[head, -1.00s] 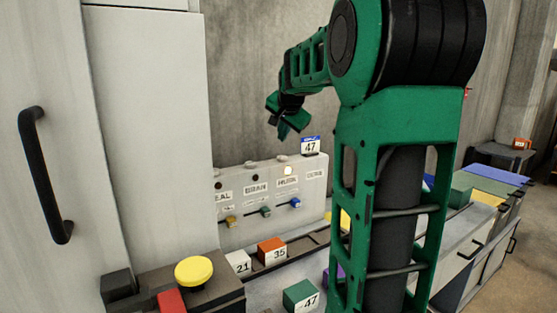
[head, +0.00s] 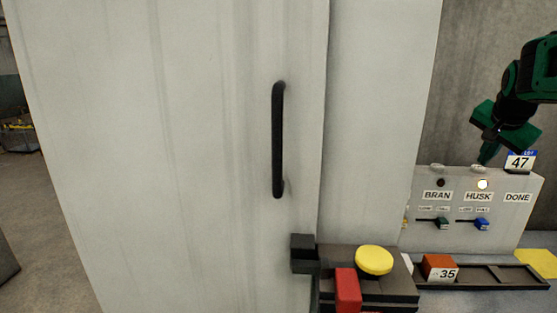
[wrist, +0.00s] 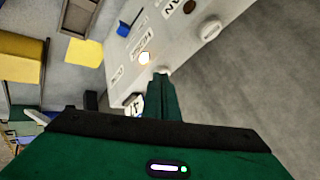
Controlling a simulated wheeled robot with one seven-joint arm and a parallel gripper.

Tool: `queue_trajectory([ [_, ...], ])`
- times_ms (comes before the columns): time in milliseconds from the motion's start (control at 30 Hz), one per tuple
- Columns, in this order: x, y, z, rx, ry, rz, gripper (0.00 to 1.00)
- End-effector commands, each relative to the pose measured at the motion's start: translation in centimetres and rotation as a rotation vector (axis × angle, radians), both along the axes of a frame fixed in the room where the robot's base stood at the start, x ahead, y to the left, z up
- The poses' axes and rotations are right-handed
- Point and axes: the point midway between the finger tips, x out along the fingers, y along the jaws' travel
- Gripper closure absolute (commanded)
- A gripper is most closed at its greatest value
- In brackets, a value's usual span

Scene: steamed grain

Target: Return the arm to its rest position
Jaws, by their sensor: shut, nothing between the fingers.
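My gripper (head: 486,158) is at the right of the head view, green and pointing down, just above the top edge of the white panel (head: 425,212). Its fingers are together with nothing between them; they also show in the wrist view (wrist: 161,84), close to the panel's top edge. Most of my arm is cut off by the right edge of the head view. The panel carries BRAN, HUSK and DONE labels. The lamp above HUSK (head: 482,184) is lit, and it also shows in the wrist view (wrist: 144,58).
A tall pale cabinet with a black handle (head: 279,140) fills the left and middle. A yellow round button (head: 374,260) and a red block (head: 347,289) sit below it. An orange block marked 35 (head: 438,267) lies in a dark tray.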

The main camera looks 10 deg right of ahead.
Motion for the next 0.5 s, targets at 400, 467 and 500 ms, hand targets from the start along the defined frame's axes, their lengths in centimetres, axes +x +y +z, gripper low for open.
queue_trajectory([
  [400, -19.4, 13.0, -14.4, 0.095, 0.492, 0.433, 1.0],
  [467, -22.0, 14.5, -16.1, 0.119, 0.542, 0.499, 1.0],
  [500, -23.6, 15.4, -17.0, 0.134, 0.57, 0.539, 1.0],
])
